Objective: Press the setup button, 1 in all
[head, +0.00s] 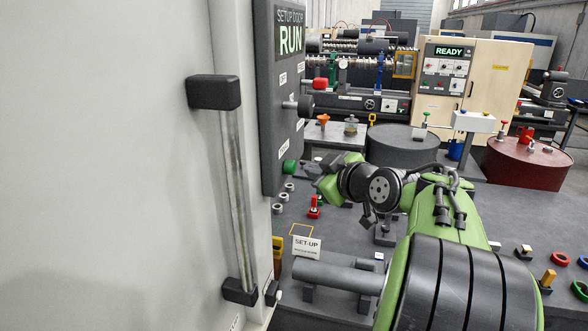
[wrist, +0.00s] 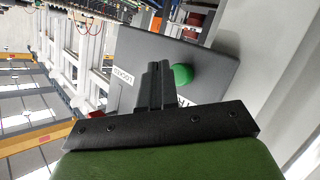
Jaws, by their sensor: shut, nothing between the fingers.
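A dark grey control panel (head: 268,110) headed "SETUP DOOR" with a lit green "RUN" display hangs on the pale cabinet. A round green button (head: 289,167) sticks out near its lower end. In the wrist view the green button (wrist: 183,75) lies just right of the fingertips. My gripper (head: 310,170) is level with the button and to its right in the head view. It also shows in the wrist view (wrist: 156,68), with its dark fingers shut and empty. I cannot tell whether the fingertips touch the panel. Which control is the setup button is not readable.
A black knob (head: 305,105) juts from the panel above the button. The cabinet door handle (head: 236,190) stands at left. A "SET-UP" sign (head: 307,246) and a red-handled part (head: 314,208) are on the dark bench below. A grey drum (head: 402,146) stands behind my arm.

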